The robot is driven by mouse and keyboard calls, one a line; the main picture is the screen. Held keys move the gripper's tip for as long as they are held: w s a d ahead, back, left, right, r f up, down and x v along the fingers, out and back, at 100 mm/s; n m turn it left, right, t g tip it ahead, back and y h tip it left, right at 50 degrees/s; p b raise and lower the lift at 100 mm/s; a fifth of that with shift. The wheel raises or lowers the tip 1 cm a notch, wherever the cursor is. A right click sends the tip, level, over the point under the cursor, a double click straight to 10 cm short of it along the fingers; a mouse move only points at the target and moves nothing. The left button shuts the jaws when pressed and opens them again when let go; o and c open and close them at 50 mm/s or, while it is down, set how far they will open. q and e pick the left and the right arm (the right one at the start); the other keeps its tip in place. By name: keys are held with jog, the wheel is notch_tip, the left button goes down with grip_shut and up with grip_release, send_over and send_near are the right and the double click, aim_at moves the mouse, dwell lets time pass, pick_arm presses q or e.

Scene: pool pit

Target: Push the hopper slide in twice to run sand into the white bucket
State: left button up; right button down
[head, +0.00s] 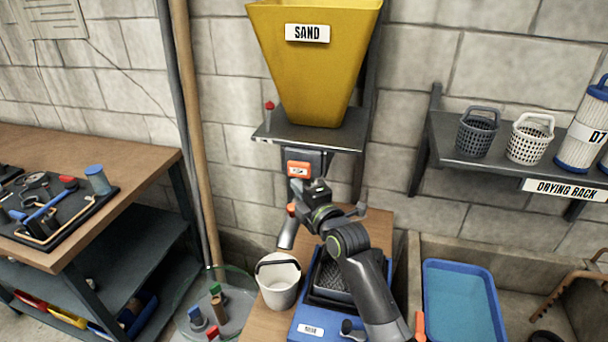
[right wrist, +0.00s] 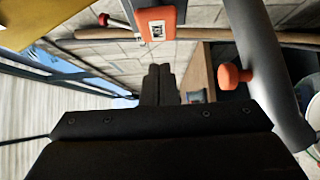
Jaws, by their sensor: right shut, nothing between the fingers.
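The yellow hopper (head: 310,75) labelled SAND stands on a grey bracket shelf. Under it is an orange slide block (head: 299,169) with a small white label; it also shows at the top of the right wrist view (right wrist: 157,24). The white bucket (head: 279,286) stands upright on a wooden bench, below and left of my right arm. My right gripper (head: 318,186) is shut and empty, just below and in front of the slide; in the right wrist view its fingers (right wrist: 160,72) appear apart from the orange block. Sand is not visible. My left gripper is out of view.
A grey spout (head: 287,235) with an orange knob (right wrist: 232,75) is close beside my right gripper. A blue tray (head: 312,326) is right of the bucket. A drying rack (head: 500,165) is at right, a tool bench (head: 85,225) at left.

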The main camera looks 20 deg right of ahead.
aim_at(310, 173)
jog(key=shift+w+d+p, duration=0.3)
jog(key=shift+w+d, duration=0.3)
jog(key=shift+w, duration=0.15)
jog(key=shift+w+d+p, duration=0.25)
jog(key=shift+w+d, duration=0.3)
jog(key=shift+w, duration=0.2)
jog(key=shift+w+d+f+b, duration=0.1)
jog(key=shift+w+d+b, duration=0.15)
jog(key=shift+b, duration=0.35)
jog(key=w+d+b, duration=0.1)
jog(key=b, duration=0.1)
jog(key=w+d+b, duration=0.1)
jog(key=w+b, duration=0.1)
jog(key=shift+f, duration=0.15)
jog(key=shift+w+d+r+b, duration=0.2)
jog(key=shift+w+r+b, duration=0.15)
jog(key=shift+r+b, duration=0.15)
jog(key=shift+f, duration=0.1)
